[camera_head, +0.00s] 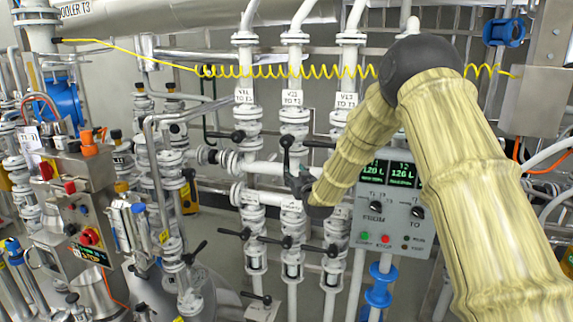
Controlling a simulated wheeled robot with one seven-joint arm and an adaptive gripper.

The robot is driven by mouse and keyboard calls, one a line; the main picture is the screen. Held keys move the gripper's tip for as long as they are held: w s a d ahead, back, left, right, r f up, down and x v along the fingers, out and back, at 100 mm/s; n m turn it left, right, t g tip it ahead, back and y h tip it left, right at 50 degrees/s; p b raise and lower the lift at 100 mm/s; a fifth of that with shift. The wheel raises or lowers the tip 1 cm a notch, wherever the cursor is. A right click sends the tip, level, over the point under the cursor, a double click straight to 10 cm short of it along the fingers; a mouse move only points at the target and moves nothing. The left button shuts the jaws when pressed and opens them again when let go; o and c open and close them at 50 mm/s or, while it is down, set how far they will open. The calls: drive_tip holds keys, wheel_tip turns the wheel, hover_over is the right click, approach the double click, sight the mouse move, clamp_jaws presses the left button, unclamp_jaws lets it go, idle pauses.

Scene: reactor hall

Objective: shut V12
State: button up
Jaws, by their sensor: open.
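Three white pipes stand side by side with tags near the top: a left tag (244,96), a middle tag (292,98) and a right tag (346,101). The print is too small to tell surely which one is V12. The middle pipe has a valve (295,117) with a dark lever (286,141) hanging roughly along the pipe. The left pipe's lever (225,137) points sideways. My gripper (293,178) is open, just below the middle lever. Its dark fingers overlap the middle pipe, and I cannot tell whether they touch the lever. My arm comes from the right and hides part of the right pipe.
A control box (385,205) with green readouts stands right of the pipes, partly behind my arm. A yellow coiled hose (270,72) crosses above. Several more black levers, one of them low on the left pipe (232,233), stick out below. A red-button panel (85,235) stands at left.

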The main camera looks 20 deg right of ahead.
sight(288, 165)
drive_tip(key=w+p, duration=0.4)
drive_tip(key=w, duration=0.5)
drive_tip(key=shift+w+f, duration=0.1)
drive_tip(key=shift+w, duration=0.3)
clamp_jaws()
